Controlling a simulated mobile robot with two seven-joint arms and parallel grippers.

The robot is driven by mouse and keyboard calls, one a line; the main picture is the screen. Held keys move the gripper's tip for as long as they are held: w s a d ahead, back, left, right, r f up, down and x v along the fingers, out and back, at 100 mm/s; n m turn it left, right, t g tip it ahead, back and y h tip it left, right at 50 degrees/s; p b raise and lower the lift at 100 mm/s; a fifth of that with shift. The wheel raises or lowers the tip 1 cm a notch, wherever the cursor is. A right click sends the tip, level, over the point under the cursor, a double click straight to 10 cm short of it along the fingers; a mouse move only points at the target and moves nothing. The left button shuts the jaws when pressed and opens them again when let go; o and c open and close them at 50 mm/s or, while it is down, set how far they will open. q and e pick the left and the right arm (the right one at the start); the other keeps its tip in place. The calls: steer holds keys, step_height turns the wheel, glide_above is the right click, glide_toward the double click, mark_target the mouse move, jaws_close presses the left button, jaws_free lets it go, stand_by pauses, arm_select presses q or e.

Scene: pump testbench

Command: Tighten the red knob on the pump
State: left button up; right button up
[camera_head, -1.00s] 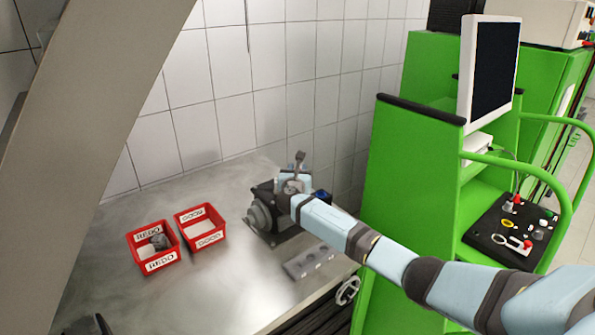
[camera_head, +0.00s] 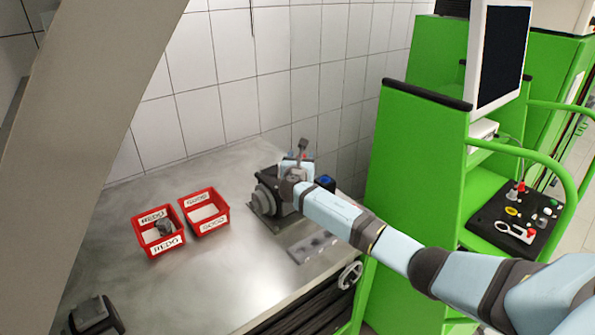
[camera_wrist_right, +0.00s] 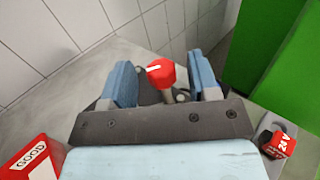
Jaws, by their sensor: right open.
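The red knob (camera_wrist_right: 160,72) with a white mark shows in the right wrist view, on a grey stem. My right gripper (camera_wrist_right: 162,63) is open, with one blue finger on each side of the knob. Gaps show between the knob and both fingers, so it is not gripped. In the head view the dark pump (camera_head: 264,201) stands on the metal table, and my right gripper (camera_head: 299,163) is over it and hides part of it. The knob cannot be made out clearly there. I cannot identify my left gripper in view.
Two red bins stand left of the pump: REDO (camera_head: 158,232), holding a grey part, and GOOD (camera_head: 205,212). A dark object (camera_head: 95,316) is at the lower left. A green frame (camera_head: 415,170) with a monitor (camera_head: 500,55) stands to the right. Tiled wall is behind.

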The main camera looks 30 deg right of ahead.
steer(key=b+v, duration=0.1)
steer(key=v, duration=1.1)
steer(key=shift+s+a, duration=0.1)
steer(key=s+a+f+m+g+y, duration=0.2)
steer(key=s+a+f+m, duration=0.15)
steer(key=s, duration=0.35)
steer(key=s+a+f+m+g+y, duration=0.2)
steer(key=s+a+f+m, duration=0.1)
steer(key=s+f+m, duration=0.3)
steer(key=s+a+f+m+g+y, duration=0.1)
steer(key=s+a+f+m+y, duration=0.15)
steer(key=s, duration=0.55)
steer(key=s+a+m+g+y, duration=0.3)
steer(key=s+m, duration=0.4)
steer(key=s, duration=0.4)
steer(key=s+a+m+g+y, duration=0.2)
steer(key=s+m, duration=0.4)
steer(key=s, duration=0.6)
steer(key=w+a+f+t+y, duration=0.1)
steer(key=w+a+f+t, duration=0.2)
steer(key=f, duration=0.3)
steer(key=w+a+f+t+y, duration=0.2)
steer(key=w+a+f+t, duration=0.1)
steer(key=f, duration=0.3)
steer(key=shift+a+f+t, duration=0.4)
steer(key=shift+a+t, duration=0.1)
steer(key=shift+t, duration=0.1)
